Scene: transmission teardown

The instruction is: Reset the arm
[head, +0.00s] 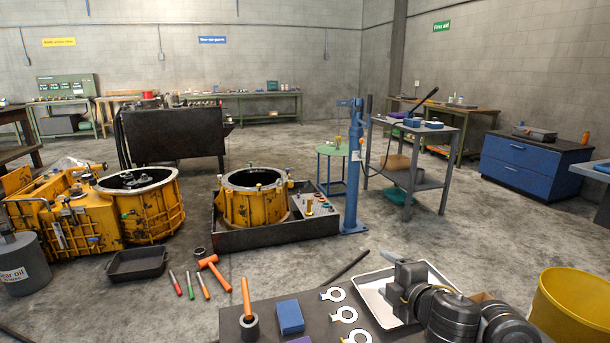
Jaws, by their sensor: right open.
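My right arm comes in at the lower right. Its dark gripper (403,280) is over the white tray (437,275) on the near bench (232,322). The gripper is open, and I see nothing held in it. The fingertips are small and partly hidden by the gripper's own body. My left gripper is not in view.
On the near bench are a blue box (290,317), an orange-handled mallet (248,310) and white ring-ended parts (343,314). A yellow bin (572,305) stands at the right. Beyond are yellow housings (143,208), a blue post (353,180) and open concrete floor.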

